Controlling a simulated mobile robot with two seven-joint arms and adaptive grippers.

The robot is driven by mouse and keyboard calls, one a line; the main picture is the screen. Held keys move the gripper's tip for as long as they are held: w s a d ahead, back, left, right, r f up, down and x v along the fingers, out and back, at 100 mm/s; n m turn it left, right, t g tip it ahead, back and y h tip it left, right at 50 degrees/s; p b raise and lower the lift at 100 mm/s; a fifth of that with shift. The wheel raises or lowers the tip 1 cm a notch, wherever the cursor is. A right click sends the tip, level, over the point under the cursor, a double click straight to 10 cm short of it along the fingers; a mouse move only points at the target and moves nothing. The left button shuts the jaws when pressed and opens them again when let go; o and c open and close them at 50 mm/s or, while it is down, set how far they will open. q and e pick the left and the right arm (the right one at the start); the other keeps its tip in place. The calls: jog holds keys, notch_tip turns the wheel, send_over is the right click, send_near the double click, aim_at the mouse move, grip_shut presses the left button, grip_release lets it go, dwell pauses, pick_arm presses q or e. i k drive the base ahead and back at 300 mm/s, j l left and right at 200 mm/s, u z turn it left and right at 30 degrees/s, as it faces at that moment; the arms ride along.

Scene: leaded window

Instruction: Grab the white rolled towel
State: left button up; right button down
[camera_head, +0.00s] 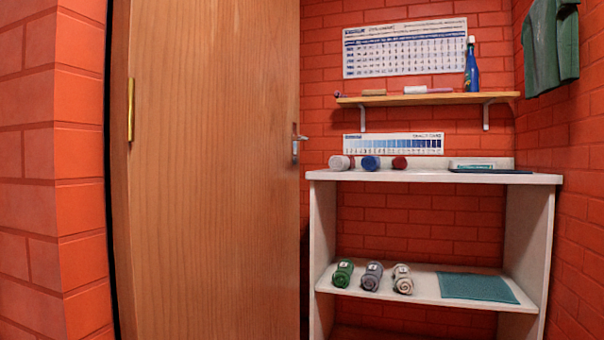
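A white rolled towel (341,162) lies at the left end of the top of a white shelf unit (460,178). A blue rolled towel (371,163) and a dark red one (399,163) lie to its right in a row. On the lower shelf lie a green roll (343,273), a grey roll (372,276) and a cream or whitish roll (403,279). Neither of my grippers shows in the head view.
A wooden door (210,170) with a metal handle fills the left-centre. A teal mat (478,287) lies on the lower shelf. A flat dark item (490,171) lies at the top's right. A wall shelf (430,98) above holds a blue bottle (471,68) and small items.

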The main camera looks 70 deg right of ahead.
aim_at(338, 164)
jog(key=z, duration=0.5)
jog(key=l+z, duration=0.15)
jog(key=z, duration=0.35)
jog(key=l+z, duration=0.1)
jog(key=z, duration=0.4)
jog(key=l+z, duration=0.1)
jog(key=z, duration=0.4)
jog(key=l+z, duration=0.15)
jog(key=z, duration=0.35)
jog(key=k, duration=0.05)
